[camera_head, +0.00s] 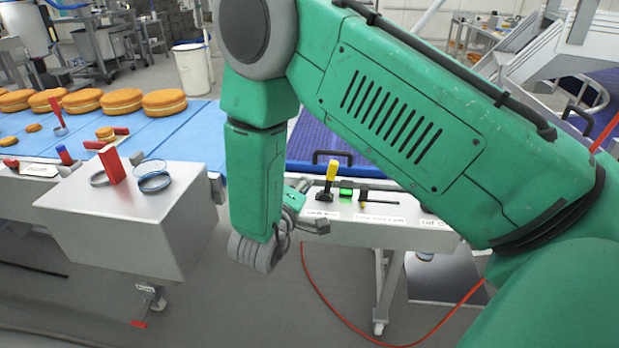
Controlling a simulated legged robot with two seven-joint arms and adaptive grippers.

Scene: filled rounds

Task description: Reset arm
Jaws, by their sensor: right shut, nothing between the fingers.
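My right arm (400,110) is green and fills much of the right half of the head view. Its upper part slants up to the left, and its forearm hangs down near the middle. My right gripper (316,225) is small and dark beside the wrist, shut and empty. It is in front of the edge of a white ledge, and the arm partly hides what lies behind. I cannot tell whether it touches the ledge. My left gripper is not in view.
Several filled rounds (103,102) stand on a blue conveyor (190,130) at left. A metal box (120,215) bears a red block (111,165) and rings (154,182). A yellow-handled tool (330,175) stands on the white ledge (400,228). Open grey floor lies in front.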

